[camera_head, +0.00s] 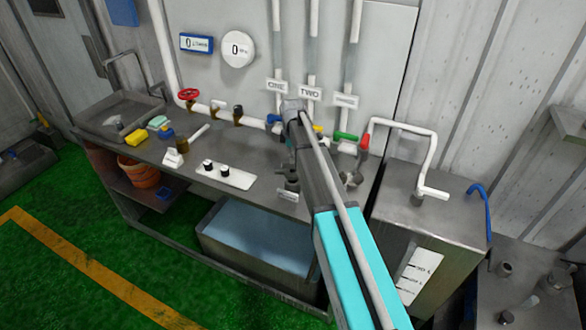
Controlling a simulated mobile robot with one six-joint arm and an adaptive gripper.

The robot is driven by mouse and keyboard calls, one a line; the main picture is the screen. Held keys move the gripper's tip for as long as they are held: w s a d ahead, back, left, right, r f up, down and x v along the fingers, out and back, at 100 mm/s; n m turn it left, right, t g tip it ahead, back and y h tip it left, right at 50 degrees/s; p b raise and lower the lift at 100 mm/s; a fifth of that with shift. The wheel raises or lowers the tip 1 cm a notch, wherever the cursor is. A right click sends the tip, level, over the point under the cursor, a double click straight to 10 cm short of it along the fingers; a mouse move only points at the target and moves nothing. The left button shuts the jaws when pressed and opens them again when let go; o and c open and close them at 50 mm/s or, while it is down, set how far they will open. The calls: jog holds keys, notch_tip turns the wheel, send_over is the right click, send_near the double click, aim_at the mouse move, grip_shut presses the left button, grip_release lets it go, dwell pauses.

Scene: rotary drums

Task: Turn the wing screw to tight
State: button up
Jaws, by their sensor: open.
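My arm reaches up from the bottom right over the bench. Its end is bent down near the back of the bench. My gripper (289,142) is small and partly hidden by my arm; it is open, and I see nothing held in it. Below it, close to my arm's left side, a small dark metal fitting (290,178) stands on the bench behind a small white label (288,195). It may be the wing screw, but its wings and how tight it is cannot be made out. I cannot tell whether the gripper touches it.
Valves with red (188,95), green (345,136) and red (365,143) handles line the bench back. A white switch panel (224,174) lies left of my arm.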

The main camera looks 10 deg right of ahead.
aim_at(293, 166)
jog(key=shift+f+b, duration=1.75)
jog(key=shift+f, duration=0.35)
grip_shut()
